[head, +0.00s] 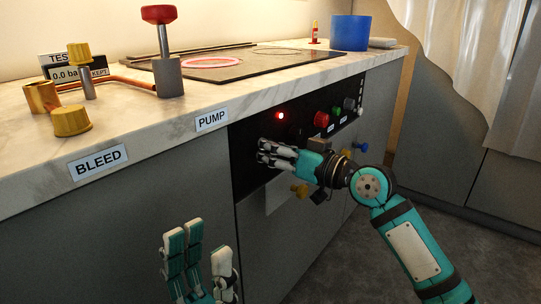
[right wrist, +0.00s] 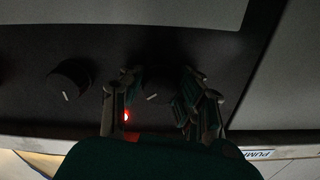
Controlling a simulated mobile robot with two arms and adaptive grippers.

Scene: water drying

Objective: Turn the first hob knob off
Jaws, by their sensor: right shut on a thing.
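The hob knob (right wrist: 155,84) is a dark round knob with a white mark. It sits between the fingers of my right gripper (right wrist: 155,95) in the right wrist view. In the head view my right gripper (head: 263,153) is at the black control panel (head: 250,133), hiding the knob. The right gripper is shut on this knob. A second dark knob (right wrist: 70,80) with a white mark is to the left in the right wrist view. A red light (head: 281,116) glows on the panel. My left gripper (head: 207,245) is open and empty, low in front of the cabinet.
The hob (head: 190,72) on the counter shows one reddish ring (head: 212,62). Red (head: 321,119) and green (head: 336,111) buttons are right of the hand. Floor in front is clear.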

